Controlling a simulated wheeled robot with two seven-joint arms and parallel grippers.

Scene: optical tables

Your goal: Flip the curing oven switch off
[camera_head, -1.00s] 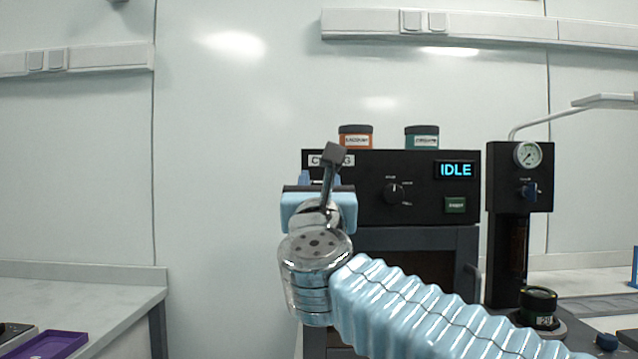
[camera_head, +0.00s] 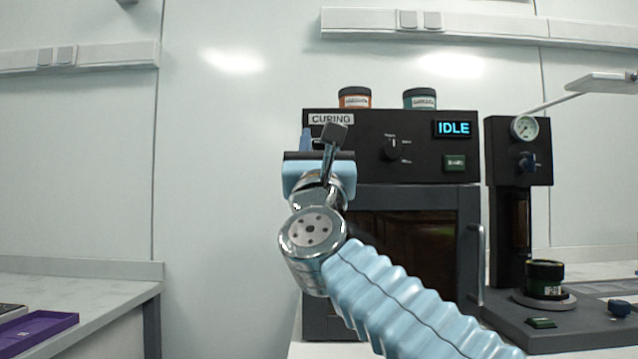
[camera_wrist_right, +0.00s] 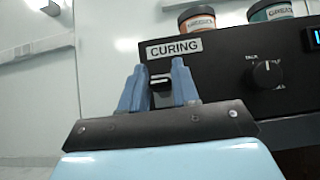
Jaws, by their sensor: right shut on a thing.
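The curing oven (camera_head: 420,118) is a black box with a "CURING" label, a dial (camera_head: 391,148), a display reading IDLE (camera_head: 453,128) and a green button (camera_head: 455,163). My right gripper (camera_wrist_right: 160,88) is in front of the panel's left part, just under the label. Its blue fingers are shut on the small oven switch (camera_wrist_right: 160,79), whose light tip shows between them in the right wrist view. In the head view my wrist hides the switch. My left gripper is not in view.
A black press-like device with a gauge (camera_head: 524,128) stands to the right. A bench with a purple tray (camera_head: 38,328) is at the lower left.

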